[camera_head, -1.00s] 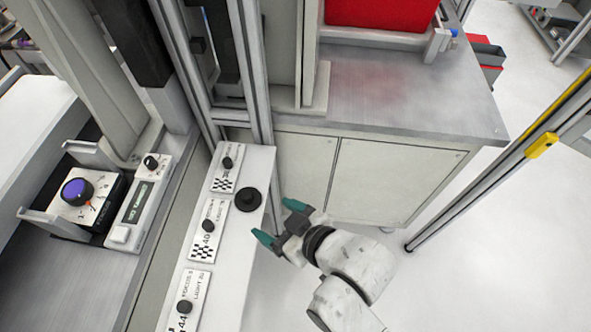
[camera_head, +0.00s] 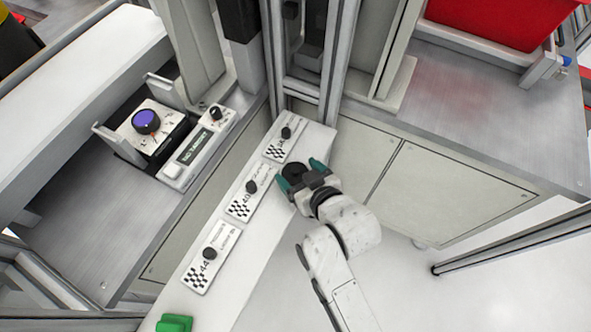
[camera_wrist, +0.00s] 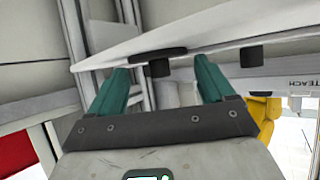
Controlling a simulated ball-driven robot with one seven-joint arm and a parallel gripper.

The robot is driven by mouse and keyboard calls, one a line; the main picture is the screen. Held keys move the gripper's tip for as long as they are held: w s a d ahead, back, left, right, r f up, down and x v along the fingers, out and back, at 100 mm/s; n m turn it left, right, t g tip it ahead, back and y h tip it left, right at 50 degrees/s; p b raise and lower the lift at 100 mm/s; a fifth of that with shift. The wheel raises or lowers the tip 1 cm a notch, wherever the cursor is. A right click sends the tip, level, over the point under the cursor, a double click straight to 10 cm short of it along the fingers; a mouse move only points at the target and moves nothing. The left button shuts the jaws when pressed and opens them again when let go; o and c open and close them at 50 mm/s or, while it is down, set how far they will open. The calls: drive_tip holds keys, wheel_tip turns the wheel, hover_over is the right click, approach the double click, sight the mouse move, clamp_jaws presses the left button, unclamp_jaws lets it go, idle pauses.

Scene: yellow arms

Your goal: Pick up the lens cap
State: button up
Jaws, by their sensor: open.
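The lens cap (camera_head: 293,171) is a black round disc on the white shelf (camera_head: 215,285), by its right edge. My gripper (camera_head: 300,174) has two teal fingers and reaches over that edge, one finger on either side of the cap. In the wrist view the jaws (camera_wrist: 162,80) stand apart, and the cap (camera_wrist: 158,53) shows as a dark flat disc at the shelf edge, between the fingertips. I cannot tell whether either finger touches it. In the head view the gripper hides part of the cap.
Small plates with black knobs and checker patterns (camera_head: 240,207) line the shelf left of the cap. A green block (camera_head: 174,323) lies at the near end. A metal upright (camera_head: 335,75) stands behind. A device with a purple knob (camera_head: 146,121) sits left.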

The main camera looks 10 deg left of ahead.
drive_tip(key=shift+w+a+f, duration=0.15)
drive_tip(key=shift+w, duration=0.1)
drive_tip(key=c, duration=0.8)
